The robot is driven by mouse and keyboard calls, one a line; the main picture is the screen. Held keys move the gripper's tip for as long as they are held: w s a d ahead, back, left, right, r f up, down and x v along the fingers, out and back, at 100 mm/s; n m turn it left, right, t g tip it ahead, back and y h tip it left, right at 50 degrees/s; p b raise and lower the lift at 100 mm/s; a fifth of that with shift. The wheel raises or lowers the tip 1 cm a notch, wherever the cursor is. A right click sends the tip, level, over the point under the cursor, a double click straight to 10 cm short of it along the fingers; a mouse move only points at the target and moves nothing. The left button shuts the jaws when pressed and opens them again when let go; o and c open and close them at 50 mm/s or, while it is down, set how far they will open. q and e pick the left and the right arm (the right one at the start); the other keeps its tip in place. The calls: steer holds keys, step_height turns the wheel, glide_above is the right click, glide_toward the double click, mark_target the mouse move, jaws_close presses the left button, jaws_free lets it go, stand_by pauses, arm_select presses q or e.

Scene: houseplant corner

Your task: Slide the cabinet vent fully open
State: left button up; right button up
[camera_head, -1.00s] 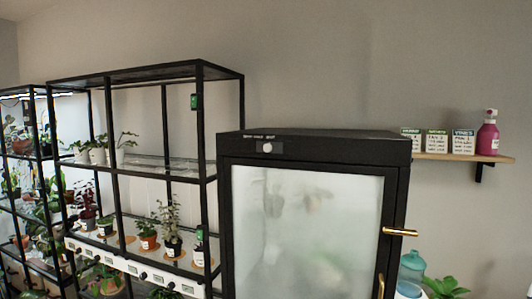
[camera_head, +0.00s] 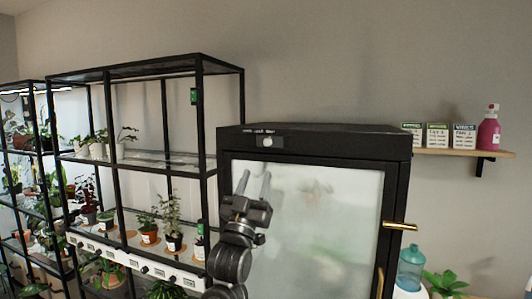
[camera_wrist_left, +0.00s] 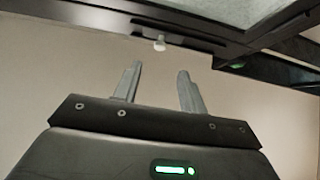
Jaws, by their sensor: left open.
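The black cabinet (camera_head: 310,135) has a frosted glass door. Its vent is a dark strip (camera_head: 250,141) at the top left of the front, with a white round knob (camera_head: 267,142) towards the strip's right part and small print above. In the left wrist view the knob (camera_wrist_left: 159,44) shows ahead, just beyond and between the fingertips. My left gripper (camera_head: 255,174) is open and empty, fingers pointing up, below the knob in the head view and in front of the glass. It also shows in the left wrist view (camera_wrist_left: 160,70). My right gripper is not in view.
A black shelf rack (camera_head: 204,115) with potted plants stands left of the cabinet. A brass door handle (camera_head: 400,226) sticks out at the cabinet's right. A wall shelf (camera_head: 465,152) holds seed boxes and a pink bottle (camera_head: 489,133). The space above the cabinet is free.

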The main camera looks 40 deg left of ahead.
mark_target(267, 144)
arm_select(q)
steer(key=p+x, duration=0.5)
steer(key=x, duration=0.4)
steer(key=shift+w+a+r, duration=0.1)
steer(key=shift+w+r, duration=0.05)
steer(key=shift+r, duration=0.25)
steer(key=shift+w+a+r, duration=0.1)
steer(key=shift+w+r, duration=0.15)
steer(key=shift+w, duration=0.15)
jaws_close()
